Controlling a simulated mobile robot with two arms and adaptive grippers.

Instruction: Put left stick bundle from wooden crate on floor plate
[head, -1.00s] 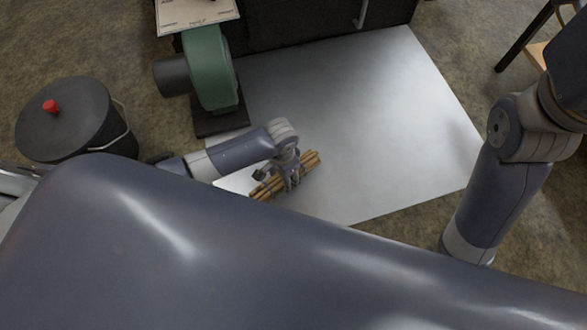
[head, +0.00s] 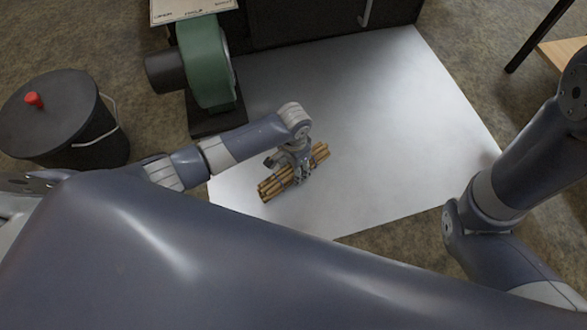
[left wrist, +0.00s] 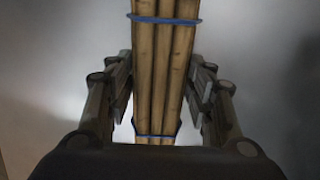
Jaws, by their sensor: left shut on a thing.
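The stick bundle (head: 273,187) is several tan sticks tied with blue bands. It shows in the head view over the left part of the pale metal floor plate (head: 390,120). My left gripper (head: 300,176) is shut on the middle of the bundle. In the left wrist view the bundle (left wrist: 160,70) runs between the two fingers of my left gripper (left wrist: 160,100), with a blue band on either side of the grip. I cannot tell whether the bundle touches the plate or hangs just above it. The wooden crate is not in view. My right gripper is out of view.
A green blower (head: 207,65) with a dark motor stands at the plate's left edge. A black lidded bucket (head: 62,122) with a red knob stands farther left. A dark cabinet (head: 305,22) borders the plate's back. The plate's middle and right are clear.

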